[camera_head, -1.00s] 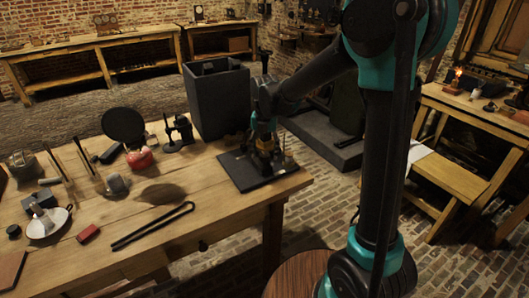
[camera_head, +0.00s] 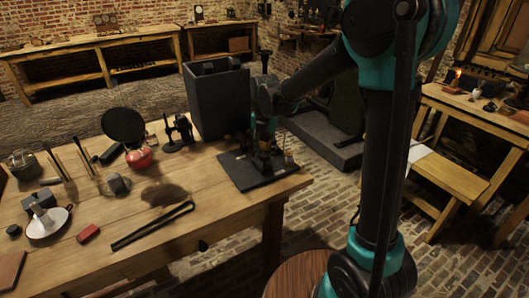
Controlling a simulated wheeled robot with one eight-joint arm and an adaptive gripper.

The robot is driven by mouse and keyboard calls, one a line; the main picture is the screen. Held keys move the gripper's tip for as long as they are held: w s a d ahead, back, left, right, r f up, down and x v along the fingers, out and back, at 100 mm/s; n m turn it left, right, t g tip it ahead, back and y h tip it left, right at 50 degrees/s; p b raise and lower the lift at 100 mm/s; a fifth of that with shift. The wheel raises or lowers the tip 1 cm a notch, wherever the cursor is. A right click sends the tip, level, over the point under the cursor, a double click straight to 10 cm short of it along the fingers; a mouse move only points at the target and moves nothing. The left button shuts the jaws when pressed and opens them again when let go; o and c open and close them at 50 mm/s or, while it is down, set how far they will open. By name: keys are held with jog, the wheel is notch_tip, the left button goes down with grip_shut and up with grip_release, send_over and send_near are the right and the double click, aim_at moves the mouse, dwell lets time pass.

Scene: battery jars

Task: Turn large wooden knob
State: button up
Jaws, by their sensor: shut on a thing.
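My gripper (camera_head: 263,146) points down over a dark flat base board (camera_head: 240,176) at the right end of the wooden table (camera_head: 180,235). It is shut on a small brownish part standing on that board, which I take to be the large wooden knob (camera_head: 261,162). The fingers and the arm's end hide most of the knob, so its exact shape and angle are not clear. A thin upright post (camera_head: 286,154) stands on the board just right of the gripper.
A tall dark box (camera_head: 218,100) stands close behind the board. To the left are a black stand (camera_head: 178,133), a red round object (camera_head: 139,157), black tongs (camera_head: 152,227), a white dish (camera_head: 48,223) and a small red block (camera_head: 88,234). The table's right edge is close to the board.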

jog(key=m, duration=0.8)
jog(key=shift+m, duration=0.3)
jog(key=m, duration=0.3)
jog(key=shift+m, duration=0.3)
jog(key=m, duration=0.4)
jog(key=shift+m, duration=0.3)
jog(key=m, duration=0.4)
jog(key=shift+m, duration=0.3)
jog(key=m, duration=1.2)
jog(key=shift+m, duration=0.3)
jog(key=m, duration=1)
jog(key=shift+a+m, duration=0.1)
jog(key=shift+m, duration=0.3)
jog(key=m, duration=0.5)
jog(key=shift+m, duration=0.3)
jog(key=m, duration=0.5)
jog(key=shift+m, duration=0.3)
